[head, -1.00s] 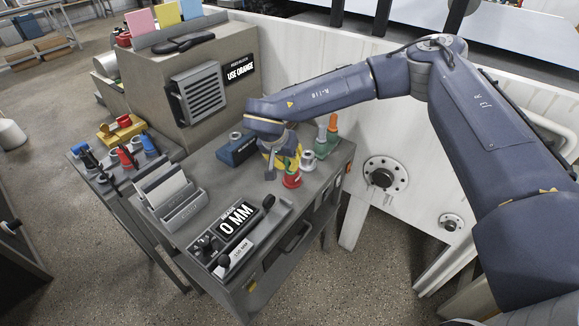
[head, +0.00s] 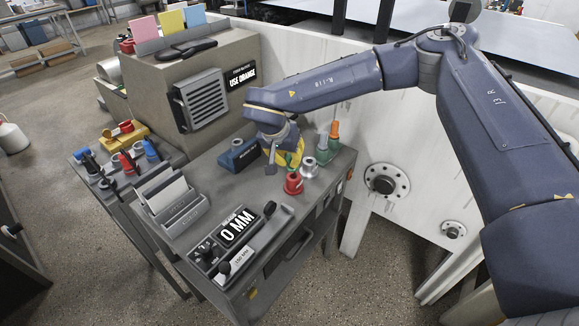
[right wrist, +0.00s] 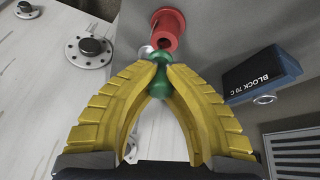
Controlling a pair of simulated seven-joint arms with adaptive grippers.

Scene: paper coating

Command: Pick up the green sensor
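The green sensor (right wrist: 160,83) sits between the yellow fingertips of my right gripper (right wrist: 160,70) in the right wrist view. Both fingertips press against its sides and hide part of it. In the head view my right gripper (head: 285,153) is over the back right part of the bench, and a bit of the green sensor (head: 291,159) shows beside the fingers. A red holder (head: 293,183) stands just below it; the red holder also shows in the right wrist view (right wrist: 169,28). I cannot tell whether the sensor is clear of the holder. My left gripper is not in view.
A grey holder (head: 309,168) and two green-based items (head: 322,150) stand close on the right. A dark blue block (head: 238,155) is left of the gripper. A display reading 0 MM (head: 237,227) and a card rack (head: 172,203) are nearer the front.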

